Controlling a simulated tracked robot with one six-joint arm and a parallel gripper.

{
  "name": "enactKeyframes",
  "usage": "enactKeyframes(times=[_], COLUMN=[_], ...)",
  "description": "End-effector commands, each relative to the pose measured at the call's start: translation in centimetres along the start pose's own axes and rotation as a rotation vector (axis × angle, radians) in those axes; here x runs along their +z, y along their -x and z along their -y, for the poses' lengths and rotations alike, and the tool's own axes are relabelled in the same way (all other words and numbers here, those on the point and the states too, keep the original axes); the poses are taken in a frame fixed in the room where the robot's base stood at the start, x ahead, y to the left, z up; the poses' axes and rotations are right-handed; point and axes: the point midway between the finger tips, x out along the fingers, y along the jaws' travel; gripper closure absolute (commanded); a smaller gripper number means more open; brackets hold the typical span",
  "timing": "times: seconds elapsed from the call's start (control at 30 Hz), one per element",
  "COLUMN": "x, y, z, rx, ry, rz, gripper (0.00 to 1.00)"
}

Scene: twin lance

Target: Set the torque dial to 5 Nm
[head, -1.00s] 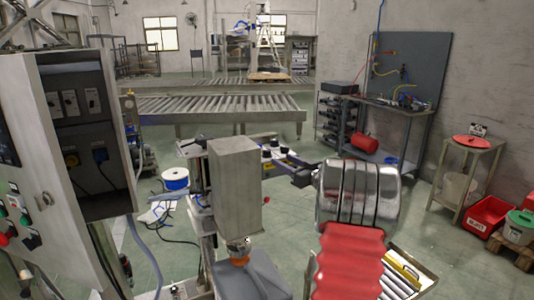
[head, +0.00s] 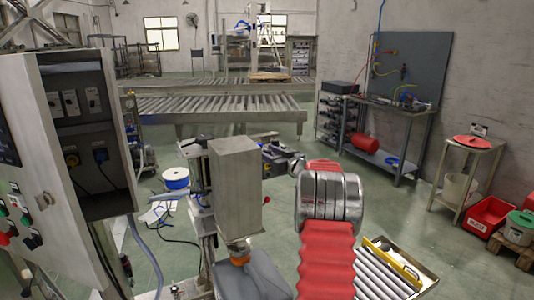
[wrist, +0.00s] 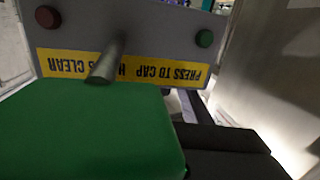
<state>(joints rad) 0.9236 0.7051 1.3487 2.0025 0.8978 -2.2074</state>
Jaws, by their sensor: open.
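I cannot make out a torque dial or its scale in either view. My gripper (head: 272,160) is dark, at the end of my arm in the head view, just right of and partly behind the upright steel housing (head: 235,185). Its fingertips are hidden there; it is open. In the wrist view a grey panel (wrist: 150,28) carries a red button (wrist: 47,16), a green button (wrist: 204,38) and an upside-down yellow label (wrist: 160,70). A metal rod (wrist: 108,60) stands in front of the label. A green block (wrist: 85,130) and black parts (wrist: 225,145) fill the foreground.
A control cabinet (head: 60,200) stands close on the left. A short roller tray (head: 380,280) is at the lower right. A red bin (head: 488,215) and a small stand (head: 470,145) are farther right. Open green floor lies between.

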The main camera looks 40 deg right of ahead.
Motion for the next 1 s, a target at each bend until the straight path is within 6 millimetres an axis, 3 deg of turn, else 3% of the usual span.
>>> enactKeyframes(times=[0.17, 0.73, 1.0], x=[0.01, 0.02, -0.05], y=[0.03, 0.08, 0.01], z=[-0.02, -0.06, -0.02], rx=[0.000, 0.001, 0.030], ry=[0.000, 0.000, -0.001], rz=[0.000, 0.000, -0.003], gripper=[0.56, 0.96, 0.97])
